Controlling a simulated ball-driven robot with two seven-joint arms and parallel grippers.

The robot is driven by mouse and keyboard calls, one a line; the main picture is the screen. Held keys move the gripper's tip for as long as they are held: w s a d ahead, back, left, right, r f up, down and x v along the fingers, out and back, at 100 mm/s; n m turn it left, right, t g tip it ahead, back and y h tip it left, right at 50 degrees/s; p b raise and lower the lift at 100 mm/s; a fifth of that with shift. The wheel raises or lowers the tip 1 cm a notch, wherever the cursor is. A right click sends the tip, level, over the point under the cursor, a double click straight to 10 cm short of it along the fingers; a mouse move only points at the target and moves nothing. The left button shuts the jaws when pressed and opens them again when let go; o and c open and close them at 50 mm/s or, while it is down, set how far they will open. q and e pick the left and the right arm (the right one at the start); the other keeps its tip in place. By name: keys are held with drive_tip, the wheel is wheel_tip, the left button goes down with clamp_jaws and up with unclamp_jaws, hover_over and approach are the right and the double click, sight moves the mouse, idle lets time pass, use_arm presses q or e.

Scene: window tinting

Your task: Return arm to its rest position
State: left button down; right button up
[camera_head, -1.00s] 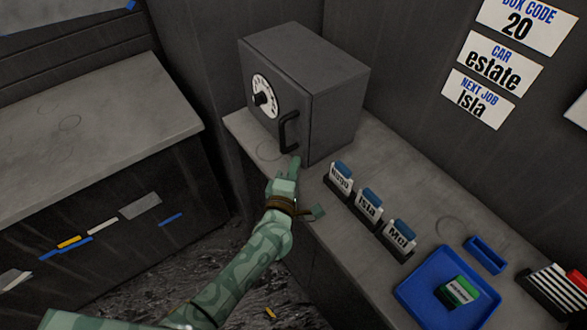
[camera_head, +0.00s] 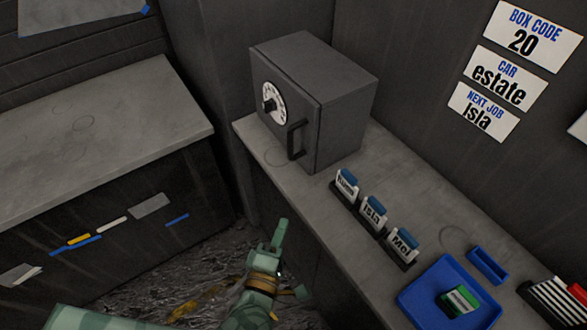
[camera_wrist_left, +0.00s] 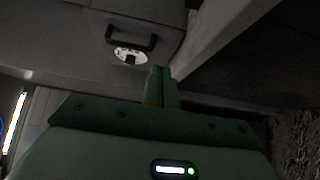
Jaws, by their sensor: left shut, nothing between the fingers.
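My left gripper (camera_head: 281,236) is shut and empty in the head view. It is over the dark floor in front of the bench, below and apart from the grey safe. In the left wrist view the gripper's fingers (camera_wrist_left: 159,84) are together with nothing between them. The grey safe (camera_head: 345,100) stands on the bench with its door closed; it has a white dial and a dark handle. The safe also shows in the left wrist view (camera_wrist_left: 75,30). My right gripper is not in view.
The right bench (camera_head: 400,160) carries holders labelled Hugo, Isla and Mei (camera_head: 373,215), a blue tray (camera_head: 415,300) with a green-and-white item, and a small blue box (camera_head: 487,264). Another counter (camera_head: 100,140) stands left. Signs (camera_head: 512,77) hang on the wall. Open floor lies between the benches.

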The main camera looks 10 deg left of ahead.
use_arm(q)
drive_tip(key=s+a+f+m+g+h, duration=0.1)
drive_tip(key=s+f+m+g, duration=0.5)
drive_tip(key=f, duration=0.5)
drive_tip(key=s+a+f+m+g+h, duration=0.1)
drive_tip(key=s+f+m+g, duration=0.15)
drive_tip(key=f+m, duration=0.65)
drive_tip(key=s+a+f+m+g+y, duration=0.1)
drive_tip(key=s+a+f+g, duration=0.1)
drive_tip(key=s+a+f, duration=0.3)
drive_tip(key=s+a+f+m+g+y+b, duration=0.1)
drive_tip(key=s+a+f+m+g+y, duration=0.1)
drive_tip(key=s+a+f, duration=0.4)
drive_tip(key=s+a+f+m+g+y+b, duration=0.1)
drive_tip(key=s+a+f+g, duration=0.3)
drive_tip(key=s, duration=1)
wheel_tip(320, 180, down, 3)
drive_tip(key=shift+a+f+m+y, duration=0.2)
drive_tip(key=shift+a+m+y, duration=0.3)
drive_tip(key=shift+a, duration=0.5)
